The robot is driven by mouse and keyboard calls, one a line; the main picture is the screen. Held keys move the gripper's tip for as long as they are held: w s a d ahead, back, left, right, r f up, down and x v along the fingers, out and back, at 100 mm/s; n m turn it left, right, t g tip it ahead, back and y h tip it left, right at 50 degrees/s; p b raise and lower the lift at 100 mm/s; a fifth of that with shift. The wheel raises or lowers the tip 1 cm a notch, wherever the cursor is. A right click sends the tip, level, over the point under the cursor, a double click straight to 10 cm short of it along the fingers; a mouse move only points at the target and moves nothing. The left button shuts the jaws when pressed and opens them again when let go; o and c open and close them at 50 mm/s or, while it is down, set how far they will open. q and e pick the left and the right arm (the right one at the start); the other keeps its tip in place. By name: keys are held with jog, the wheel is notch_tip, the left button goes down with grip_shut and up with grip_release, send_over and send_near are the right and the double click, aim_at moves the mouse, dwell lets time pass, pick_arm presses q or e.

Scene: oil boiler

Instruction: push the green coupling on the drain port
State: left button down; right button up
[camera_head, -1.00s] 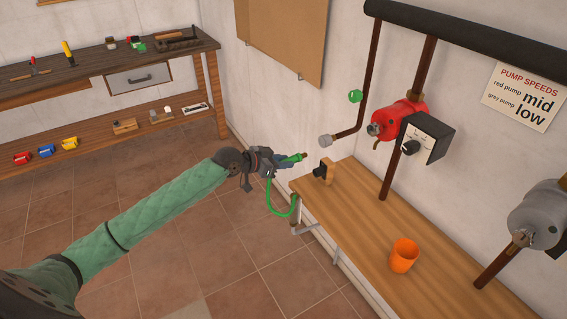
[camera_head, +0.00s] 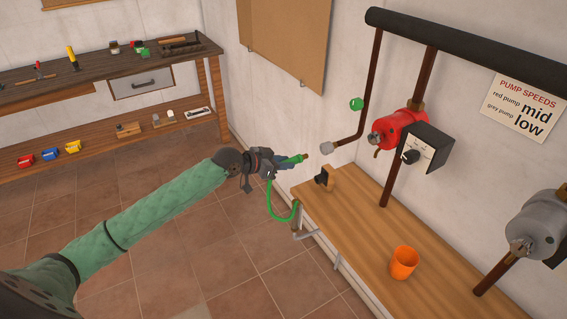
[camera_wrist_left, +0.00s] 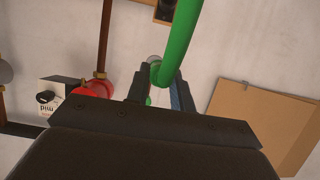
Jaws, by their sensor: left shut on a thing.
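My left gripper (camera_head: 279,161) is shut on the green coupling (camera_head: 291,160), which has a brownish tip pointing right. A green hose (camera_head: 271,205) hangs from it in a loop down to the bench's end. The drain port (camera_head: 326,148) is the grey end of the bent pipe, a short gap to the right of the coupling's tip. In the left wrist view the green hose (camera_wrist_left: 182,40) runs between the fingers, and the grey port (camera_wrist_left: 155,58) shows partly behind it. My right gripper is not in view.
A wooden bench (camera_head: 350,215) carries a small wooden block with a black part (camera_head: 324,179) below the port and an orange cup (camera_head: 403,262). A red pump (camera_head: 400,130), a dial box (camera_head: 427,147) and a grey pump (camera_head: 538,224) are on the right. The wall is close behind.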

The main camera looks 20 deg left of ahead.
aim_at(297, 156)
pick_arm(q)
jog(key=shift+w+d, duration=0.1)
jog(key=shift+w, duration=0.05)
jog(key=shift+w+d+r, duration=0.1)
jog(key=shift+w+d, duration=0.2)
jog(key=shift+w, duration=0.1)
jog(key=shift+w+d, duration=0.65)
jog(key=shift+w, duration=0.2)
jog(key=shift+w+d, duration=0.4)
jog(key=shift+w, duration=0.1)
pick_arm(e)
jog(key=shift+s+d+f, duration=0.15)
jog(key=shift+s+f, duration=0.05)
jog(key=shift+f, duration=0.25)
pick_arm(q)
jog(key=shift+p, duration=0.35)
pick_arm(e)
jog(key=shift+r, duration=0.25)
pick_arm(q)
jog(key=shift+w+d, duration=0.35)
jog(key=shift+w, duration=0.05)
jog(key=shift+w+d, duration=0.5)
jog(key=shift+w, duration=0.15)
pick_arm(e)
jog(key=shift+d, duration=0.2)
